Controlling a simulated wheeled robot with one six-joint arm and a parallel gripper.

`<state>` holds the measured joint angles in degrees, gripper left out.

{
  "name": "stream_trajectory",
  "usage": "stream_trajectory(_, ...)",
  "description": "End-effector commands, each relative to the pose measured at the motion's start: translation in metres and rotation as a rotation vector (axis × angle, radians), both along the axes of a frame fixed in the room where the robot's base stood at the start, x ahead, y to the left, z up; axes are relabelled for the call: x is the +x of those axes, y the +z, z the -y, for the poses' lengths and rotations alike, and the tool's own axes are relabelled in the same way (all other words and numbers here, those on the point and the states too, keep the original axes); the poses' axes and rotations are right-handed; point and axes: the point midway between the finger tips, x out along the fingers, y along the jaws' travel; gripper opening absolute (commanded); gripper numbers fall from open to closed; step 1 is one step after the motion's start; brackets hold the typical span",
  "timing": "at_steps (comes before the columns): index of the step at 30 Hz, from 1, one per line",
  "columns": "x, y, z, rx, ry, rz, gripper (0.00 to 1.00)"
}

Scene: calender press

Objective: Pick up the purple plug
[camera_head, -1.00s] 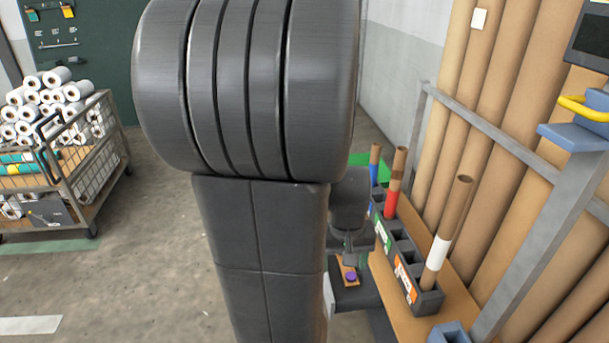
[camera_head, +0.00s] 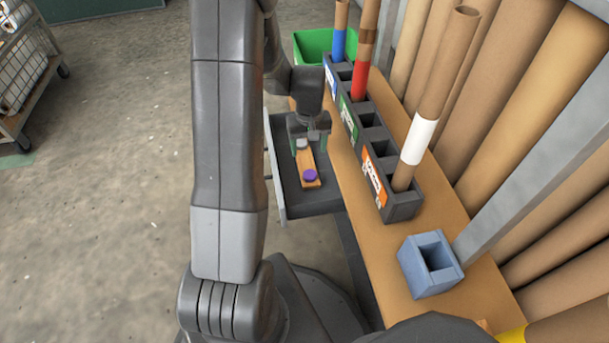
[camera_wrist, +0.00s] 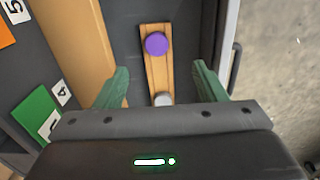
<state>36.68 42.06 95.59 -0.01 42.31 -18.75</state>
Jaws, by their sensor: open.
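The purple plug (camera_head: 309,175) is a small round disc at the near end of a narrow wooden board (camera_head: 306,159). The board lies in a dark grey tray (camera_head: 300,205) beside the bench. In the wrist view the plug (camera_wrist: 156,44) is near the top centre, beyond my fingertips. A light grey plug (camera_head: 302,144) sits at the board's other end, lower in the wrist view between my green fingers (camera_wrist: 162,82). My gripper (camera_head: 311,138) is open and empty above that far end, apart from the purple plug.
A dark rack (camera_head: 400,205) with numbered slots holds several cardboard tubes with coloured bands right of the tray. A blue block (camera_head: 430,265) stands on the wooden bench (camera_head: 385,260). A green bin (camera_head: 311,47) is behind.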

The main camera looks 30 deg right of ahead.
Motion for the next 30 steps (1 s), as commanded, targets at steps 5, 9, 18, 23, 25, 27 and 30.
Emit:
stream_trajectory(5, 0.000, -0.039, 0.000, 0.003, 0.000, -0.003, 0.64)
stream_trajectory(9, 0.000, -0.064, 0.000, 0.002, 0.000, -0.003, 0.64)
stream_trajectory(18, 0.002, -0.083, 0.001, 0.000, 0.000, -0.001, 0.64)
stream_trajectory(23, 0.007, -0.102, 0.007, 0.001, 0.000, -0.001, 0.64)
stream_trajectory(25, 0.010, -0.113, 0.011, 0.002, 0.000, -0.002, 0.64)
stream_trajectory(27, 0.010, -0.123, 0.011, 0.002, 0.000, -0.003, 0.64)
stream_trajectory(30, 0.010, -0.130, 0.011, 0.002, 0.000, -0.002, 0.64)
